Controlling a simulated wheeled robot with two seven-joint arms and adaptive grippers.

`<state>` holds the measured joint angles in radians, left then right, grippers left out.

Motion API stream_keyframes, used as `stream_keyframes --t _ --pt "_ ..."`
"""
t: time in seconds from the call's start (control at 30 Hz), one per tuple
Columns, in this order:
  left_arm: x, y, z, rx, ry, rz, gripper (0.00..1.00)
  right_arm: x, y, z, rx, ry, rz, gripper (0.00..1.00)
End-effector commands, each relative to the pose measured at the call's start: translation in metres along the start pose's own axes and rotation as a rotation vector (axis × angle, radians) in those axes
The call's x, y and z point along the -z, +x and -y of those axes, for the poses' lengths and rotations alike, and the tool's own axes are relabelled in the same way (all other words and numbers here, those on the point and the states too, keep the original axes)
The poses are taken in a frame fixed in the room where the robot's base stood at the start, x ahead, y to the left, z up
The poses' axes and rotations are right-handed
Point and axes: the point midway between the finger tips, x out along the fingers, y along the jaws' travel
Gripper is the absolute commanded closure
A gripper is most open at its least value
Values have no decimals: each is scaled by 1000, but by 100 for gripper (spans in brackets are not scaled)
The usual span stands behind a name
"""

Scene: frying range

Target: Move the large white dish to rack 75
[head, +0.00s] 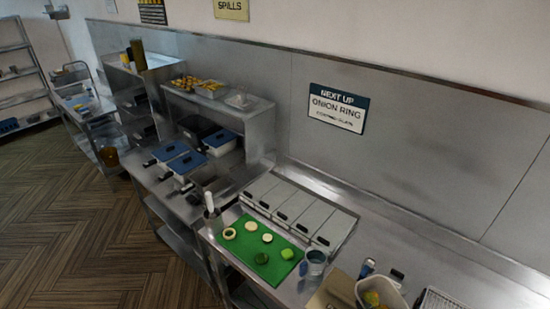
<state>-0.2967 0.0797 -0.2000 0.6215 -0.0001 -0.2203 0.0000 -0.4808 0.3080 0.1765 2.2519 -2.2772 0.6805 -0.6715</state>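I cannot pick out the large white dish with certainty. A white tub (392,291) with coloured contents stands at the bottom edge, partly cut off. A small pale tray (240,101) sits on top of the metal shelf unit in the middle. No number 75 is readable on any rack. A metal shelving rack (22,75) stands at the far left, by the wall. I see neither my left nor my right gripper in the head view.
A green board (240,256) with several cut pieces lies on the steel counter, beside lidded bins (300,212) and a metal cup (315,262). Blue-lidded tubs (187,162) stand further left. The wooden floor (80,230) at left is clear.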

Motion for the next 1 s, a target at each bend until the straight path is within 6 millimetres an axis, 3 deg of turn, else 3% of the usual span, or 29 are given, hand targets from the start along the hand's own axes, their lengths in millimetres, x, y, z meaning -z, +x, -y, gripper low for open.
stream_keyframes --t 0.33,0.7,0.87,1.0 --pt "-2 0 -1 -1 -1 2 60 -56 20 -29 -317 -140 69 100" --pt "-4 0 -1 -1 -1 4 60 -109 14 -37 -586 -273 121 100" --pt "-4 0 -1 -1 -1 4 60 -123 10 -34 -646 -305 133 100" --pt "-7 16 -1 -1 -1 6 60 -105 16 -38 -642 -297 132 100"
